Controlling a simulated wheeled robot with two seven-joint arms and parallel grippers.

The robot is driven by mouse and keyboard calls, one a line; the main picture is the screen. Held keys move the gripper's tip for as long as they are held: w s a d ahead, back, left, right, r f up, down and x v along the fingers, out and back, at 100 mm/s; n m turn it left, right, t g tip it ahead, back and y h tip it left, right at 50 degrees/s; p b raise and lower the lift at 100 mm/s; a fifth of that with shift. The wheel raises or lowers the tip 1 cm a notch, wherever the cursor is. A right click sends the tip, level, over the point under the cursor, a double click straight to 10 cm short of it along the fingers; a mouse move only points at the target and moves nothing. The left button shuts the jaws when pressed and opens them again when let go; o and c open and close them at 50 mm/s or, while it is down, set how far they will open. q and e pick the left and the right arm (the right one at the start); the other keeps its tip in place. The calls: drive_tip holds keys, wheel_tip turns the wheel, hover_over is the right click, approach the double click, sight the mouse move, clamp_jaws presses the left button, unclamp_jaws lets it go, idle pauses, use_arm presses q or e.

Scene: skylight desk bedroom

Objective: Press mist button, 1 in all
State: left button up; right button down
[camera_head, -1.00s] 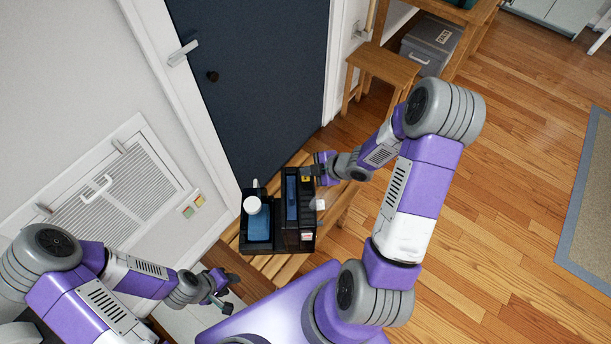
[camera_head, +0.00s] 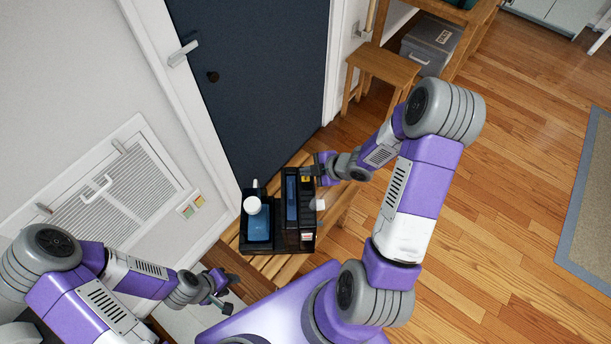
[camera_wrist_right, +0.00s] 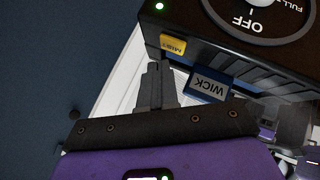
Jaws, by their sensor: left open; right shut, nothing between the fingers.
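The yellow mist button (camera_wrist_right: 173,45) is on the dark front edge of the appliance, beside a green light, in the right wrist view. The black appliance (camera_head: 307,238) stands on a wooden slatted bench. My right gripper (camera_head: 317,170) is at its far right end; in the right wrist view its fingers (camera_wrist_right: 154,72) are together and empty. Their tips lie just below and left of the button in the picture; I cannot tell whether they touch it. My left gripper (camera_head: 222,300) is open and empty, left of the bench and away from the appliance.
A dial marked OFF (camera_wrist_right: 258,15) and a blue WICK label (camera_wrist_right: 208,83) are close to the button. The dark door (camera_head: 262,80) is behind the bench (camera_head: 272,265).

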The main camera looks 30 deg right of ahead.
sight(308, 178)
drive_tip(key=shift+f, duration=0.15)
idle(0.3)
drive_tip(key=shift+f+b, duration=0.3)
drive_tip(key=shift+b, duration=0.05)
drive_tip(key=shift+f+b, duration=0.3)
drive_tip(key=shift+f, duration=0.05)
idle(0.4)
idle(0.3)
drive_tip(key=shift+r+p, duration=0.75)
drive_tip(key=shift+r, duration=0.05)
wheel_tip(308, 178, up, 5)
drive_tip(key=p, duration=0.5)
